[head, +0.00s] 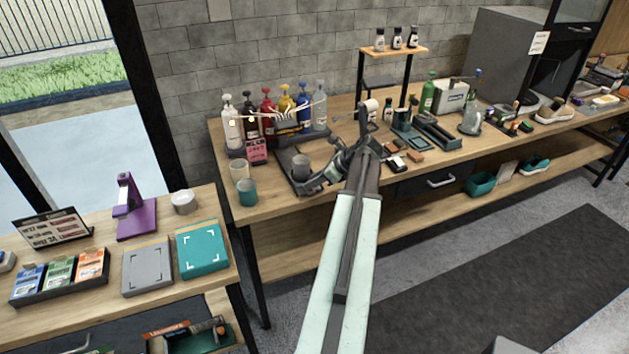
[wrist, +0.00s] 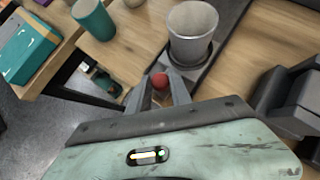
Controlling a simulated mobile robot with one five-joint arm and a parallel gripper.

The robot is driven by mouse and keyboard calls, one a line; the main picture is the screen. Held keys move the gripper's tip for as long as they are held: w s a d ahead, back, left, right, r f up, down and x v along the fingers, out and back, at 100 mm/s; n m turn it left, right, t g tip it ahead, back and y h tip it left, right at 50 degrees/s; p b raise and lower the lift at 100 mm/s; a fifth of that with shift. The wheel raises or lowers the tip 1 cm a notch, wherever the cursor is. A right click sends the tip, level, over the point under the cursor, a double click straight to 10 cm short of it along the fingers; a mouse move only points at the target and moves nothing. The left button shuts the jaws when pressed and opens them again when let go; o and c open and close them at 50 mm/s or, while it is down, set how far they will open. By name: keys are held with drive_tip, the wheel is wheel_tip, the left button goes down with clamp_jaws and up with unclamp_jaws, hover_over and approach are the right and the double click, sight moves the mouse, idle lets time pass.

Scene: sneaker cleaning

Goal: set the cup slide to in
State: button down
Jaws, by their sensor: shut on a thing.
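The cup slide (wrist: 204,73) is a dark carriage on a dark track. A grey cup (wrist: 193,35) stands upright in its round holder. A red knob (wrist: 160,81) sits at the slide's near end. My gripper (wrist: 159,88) is shut on this red knob, with one finger on each side. In the head view the grey cup (head: 301,161) stands in front of the row of pump bottles, near the table's front edge. My gripper (head: 322,181) is low beside it there, and my arm and wrist hide part of the slide. The knob cannot be made out in the head view.
Several pump bottles (head: 268,113) stand behind the slide. A teal cup (head: 247,192) and a beige cup (head: 239,170) stand left of it. Bottles, boxes and brushes crowd the table to the right. A separate left table holds a teal box (head: 202,248).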

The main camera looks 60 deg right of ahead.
sight(303, 159)
idle(0.3)
drive_tip(key=w+d, duration=0.2)
drive_tip(key=w, duration=0.1)
drive_tip(key=w+d, duration=0.5)
drive_tip(key=w, duration=0.2)
drive_tip(key=shift+d, duration=0.15)
drive_tip(key=c, duration=1.2)
unclamp_jaws()
drive_tip(key=shift+c, duration=0.2)
